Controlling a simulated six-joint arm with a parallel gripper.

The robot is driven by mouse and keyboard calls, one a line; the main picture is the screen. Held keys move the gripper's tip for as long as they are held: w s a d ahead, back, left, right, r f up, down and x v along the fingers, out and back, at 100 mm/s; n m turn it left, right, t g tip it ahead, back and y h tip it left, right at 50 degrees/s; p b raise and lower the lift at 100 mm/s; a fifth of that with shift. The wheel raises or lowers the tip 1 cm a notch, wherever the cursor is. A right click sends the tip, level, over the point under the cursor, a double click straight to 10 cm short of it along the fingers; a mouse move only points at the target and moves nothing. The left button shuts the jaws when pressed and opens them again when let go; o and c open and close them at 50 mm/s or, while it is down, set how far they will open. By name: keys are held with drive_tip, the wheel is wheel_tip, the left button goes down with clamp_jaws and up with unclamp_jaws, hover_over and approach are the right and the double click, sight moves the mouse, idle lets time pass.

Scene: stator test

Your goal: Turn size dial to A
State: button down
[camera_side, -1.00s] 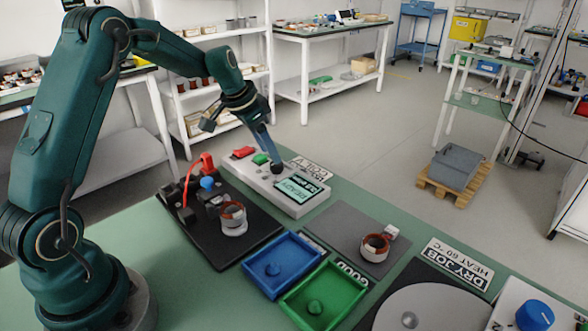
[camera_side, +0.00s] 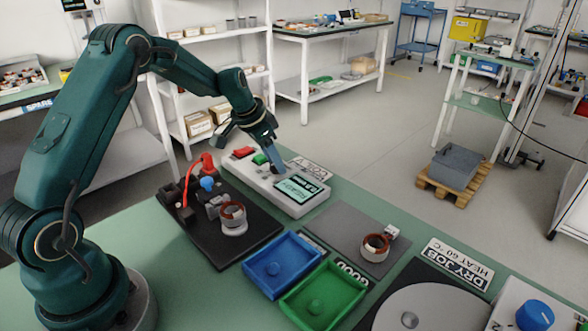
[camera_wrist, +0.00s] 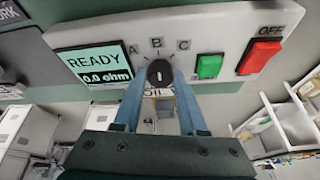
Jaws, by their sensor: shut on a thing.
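The size dial (camera_wrist: 159,73) is a small black knob with a white mark, on the light grey test box (camera_side: 262,183). Letters A, B and C are printed in an arc above it in the wrist view. The white mark looks roughly upright, towards B. My gripper (camera_wrist: 160,78) has its blue fingers on both sides of the dial, shut on it. In the side view my gripper (camera_side: 274,170) reaches down to the box and largely hides the dial. The box screen (camera_wrist: 93,66) reads READY and 0.0 ohm.
A green button (camera_wrist: 209,66) and a red OFF button (camera_wrist: 261,56) sit beside the dial. A black fixture (camera_side: 245,250) with a copper-wound stator (camera_side: 232,214) stands in front of the box. Blue (camera_side: 253,277) and green (camera_side: 292,306) trays and another stator (camera_side: 375,246) are nearby.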

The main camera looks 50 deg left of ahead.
sight(276, 178)
drive_tip(key=n+y, duration=0.1)
drive_tip(key=n, duration=0.3)
drive_tip(key=shift+d+n+y, duration=0.15)
drive_tip(key=shift+n+y, duration=0.15)
drive_tip(key=shift+y, duration=0.1)
drive_tip(key=shift+w+n+g+y, duration=0.1)
drive_tip(key=shift+n+g+y, duration=0.5)
drive_tip(key=shift+n, duration=1.3)
drive_tip(key=shift+r, duration=0.1)
drive_tip(key=c, duration=0.7)
unclamp_jaws()
drive_tip(key=shift+c, duration=0.2)
drive_tip(key=shift+v, duration=2.6)
drive_tip(key=shift+d, duration=0.15)
